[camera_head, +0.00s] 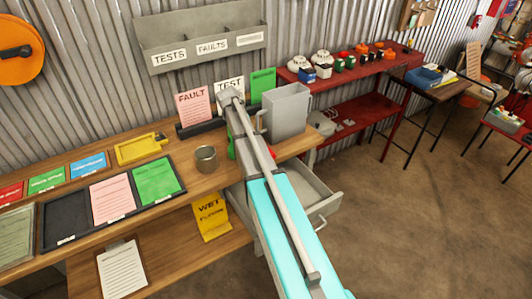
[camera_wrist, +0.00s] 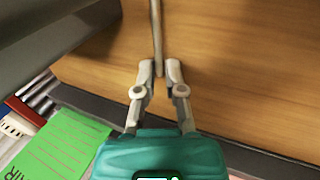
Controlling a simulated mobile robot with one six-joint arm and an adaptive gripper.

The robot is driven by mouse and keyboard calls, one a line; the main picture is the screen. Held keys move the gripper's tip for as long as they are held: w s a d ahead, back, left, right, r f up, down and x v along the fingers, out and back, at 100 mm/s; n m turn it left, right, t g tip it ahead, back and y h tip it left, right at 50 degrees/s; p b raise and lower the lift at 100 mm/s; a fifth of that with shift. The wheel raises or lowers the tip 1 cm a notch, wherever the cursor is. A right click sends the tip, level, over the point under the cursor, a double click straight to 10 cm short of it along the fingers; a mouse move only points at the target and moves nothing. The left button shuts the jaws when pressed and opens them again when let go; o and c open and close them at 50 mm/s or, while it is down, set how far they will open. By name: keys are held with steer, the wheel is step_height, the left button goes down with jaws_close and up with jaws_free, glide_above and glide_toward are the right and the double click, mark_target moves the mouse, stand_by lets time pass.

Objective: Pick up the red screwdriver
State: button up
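In the wrist view my gripper (camera_wrist: 160,70) points at the wooden bench top, with its two fingertips close together. A thin grey rod (camera_wrist: 156,30) runs up the picture from between them. It looks like a tool shaft, but I see no red handle on it. I cannot tell whether the fingers touch it. I cannot make out a red screwdriver in either view. In the head view my arm reaches over the workbench (camera_head: 130,212) and hides my gripper and the spot under it.
A grey bin (camera_head: 286,112) stands right of my arm, above an open drawer (camera_head: 312,192). A metal cup (camera_head: 206,158) stands to the left. Behind are a pink card (camera_head: 194,106) and a green card (camera_head: 262,84), the latter also in the wrist view (camera_wrist: 62,148). A red bench (camera_head: 350,110) is at right.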

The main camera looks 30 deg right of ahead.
stand_by(0.5)
jaws_close()
steer(key=shift+r, duration=0.2)
steer(key=shift+r+p, duration=0.65)
steer(key=shift+p, duration=0.2)
steer(key=s+a, duration=0.2)
steer(key=a, duration=0.1)
steer(key=shift+s+a+f, duration=0.2)
steer(key=shift+s+a, duration=0.1)
steer(key=shift+s, duration=0.1)
step_height(320, 180, up, 14)
steer(key=p, duration=1.3)
steer(key=shift+w+d+f, duration=0.15)
steer(key=shift+w+d, duration=0.05)
steer(key=shift+w, duration=0.05)
steer(key=shift+s, duration=0.15)
